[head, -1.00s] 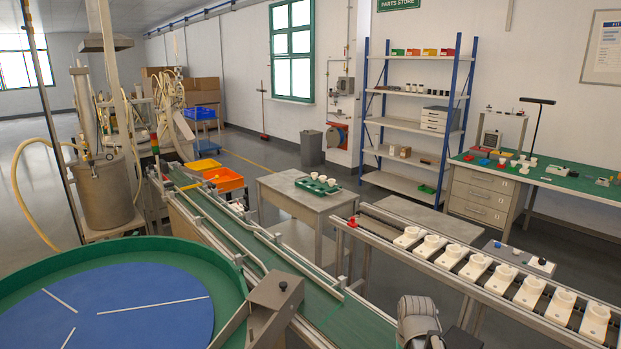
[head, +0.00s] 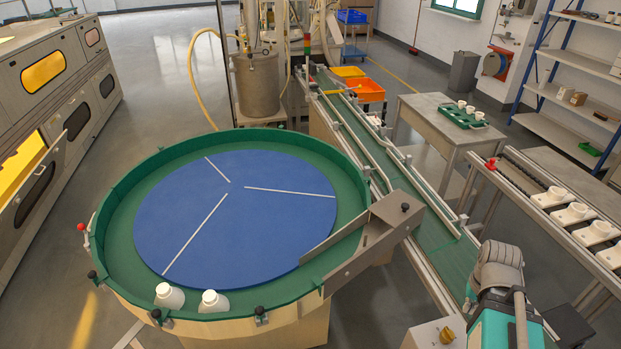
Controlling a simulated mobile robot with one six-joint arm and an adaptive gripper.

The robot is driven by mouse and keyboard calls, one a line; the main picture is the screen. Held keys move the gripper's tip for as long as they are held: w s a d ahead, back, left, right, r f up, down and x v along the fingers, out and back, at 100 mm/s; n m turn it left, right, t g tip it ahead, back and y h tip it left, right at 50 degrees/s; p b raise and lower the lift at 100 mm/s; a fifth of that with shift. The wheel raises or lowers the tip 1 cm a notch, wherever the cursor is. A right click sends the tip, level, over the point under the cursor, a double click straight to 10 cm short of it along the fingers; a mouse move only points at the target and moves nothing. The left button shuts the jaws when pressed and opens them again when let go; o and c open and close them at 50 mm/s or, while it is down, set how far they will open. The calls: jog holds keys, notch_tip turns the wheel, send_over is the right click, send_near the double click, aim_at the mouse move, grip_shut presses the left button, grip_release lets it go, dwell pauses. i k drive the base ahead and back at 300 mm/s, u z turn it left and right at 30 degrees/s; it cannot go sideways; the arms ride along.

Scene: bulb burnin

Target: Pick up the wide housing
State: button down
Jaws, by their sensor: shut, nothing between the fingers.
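Two white housings sit side by side on the near green rim floor of the round feeder bowl (head: 110,215). The left housing (head: 170,296) leans a little and the right housing (head: 212,302) looks more upright. They look alike in size, and I cannot tell from this view which one is the wide housing. My gripper's fingers do not show in the head view.
The blue disc (head: 190,215) with white strips is bare. A metal chute (head: 385,235) joins the bowl to a green conveyor (head: 425,210). More white parts (head: 575,212) line a rail at right. A green tray (head: 462,118) stands on a table. Open floor lies at left.

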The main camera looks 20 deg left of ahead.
aim_at(212, 301)
jog(key=u, duration=4.1)
jog(key=k, duration=0.35)
jog(key=z, duration=0.35)
